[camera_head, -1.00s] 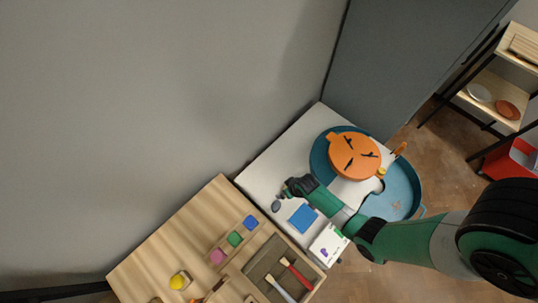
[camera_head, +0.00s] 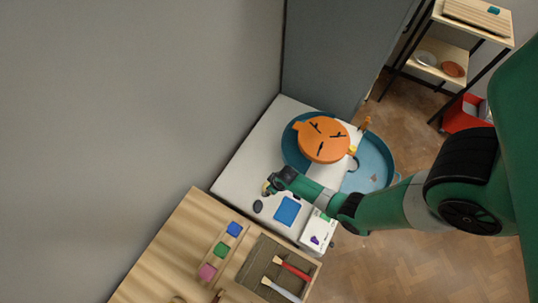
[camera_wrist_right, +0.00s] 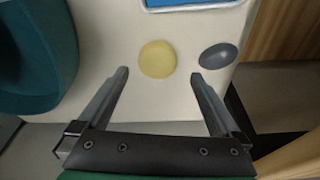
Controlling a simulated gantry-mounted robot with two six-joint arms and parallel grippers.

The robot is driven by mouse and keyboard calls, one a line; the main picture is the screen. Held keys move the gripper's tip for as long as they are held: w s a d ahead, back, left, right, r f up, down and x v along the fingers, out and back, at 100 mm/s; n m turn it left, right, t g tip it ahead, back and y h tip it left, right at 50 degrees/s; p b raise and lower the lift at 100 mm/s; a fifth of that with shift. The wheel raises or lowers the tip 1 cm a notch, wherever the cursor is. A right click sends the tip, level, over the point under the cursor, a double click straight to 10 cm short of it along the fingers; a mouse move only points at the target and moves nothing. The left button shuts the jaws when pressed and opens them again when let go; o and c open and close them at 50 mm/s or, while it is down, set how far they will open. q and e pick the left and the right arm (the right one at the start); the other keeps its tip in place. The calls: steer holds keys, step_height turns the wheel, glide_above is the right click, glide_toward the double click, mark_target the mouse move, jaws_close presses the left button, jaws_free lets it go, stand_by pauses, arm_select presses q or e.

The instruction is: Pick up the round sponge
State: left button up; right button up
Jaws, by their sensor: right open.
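The round sponge (camera_wrist_right: 157,59) is a pale yellow disc lying flat on the white tabletop in the right wrist view. My right gripper (camera_wrist_right: 160,76) is open and empty, with the sponge just beyond its fingertips and roughly centred between them. In the head view my right gripper (camera_head: 269,185) is over the white table near its left edge. A small tan patch at its tip there is probably the sponge (camera_head: 265,188), mostly hidden by the gripper. My left gripper is not in view.
A dark grey oval (camera_wrist_right: 217,56) lies close beside the sponge. A blue rectangular piece (camera_head: 287,211), a white box (camera_head: 318,229) and a teal tub (camera_head: 376,163) with an orange round object (camera_head: 323,141) are near my arm. A wooden table (camera_head: 180,245) adjoins.

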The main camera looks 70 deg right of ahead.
steer(key=b+x, duration=0.5)
steer(key=shift+d+f, duration=0.15)
steer(key=shift+d, duration=0.1)
steer(key=shift+r, duration=0.2)
steer(key=c, duration=1.2)
steer(key=shift+c, duration=0.2)
steer(key=shift+r, duration=0.1)
steer(key=p+v, duration=0.2)
steer(key=p, duration=0.1)
steer(key=p+v, duration=0.1)
steer(key=v, duration=0.1)
steer(key=shift+w+d+r+p, duration=0.2)
steer(key=shift+w+p, duration=0.1)
steer(key=shift+w, duration=0.1)
steer(key=s+d+r+p, duration=0.3)
steer(key=s+r+p, duration=0.5)
steer(key=s, duration=0.5)
steer(key=shift+s+r+p, duration=0.2)
steer(key=shift+r+p, duration=0.1)
steer(key=shift+p, duration=0.5)
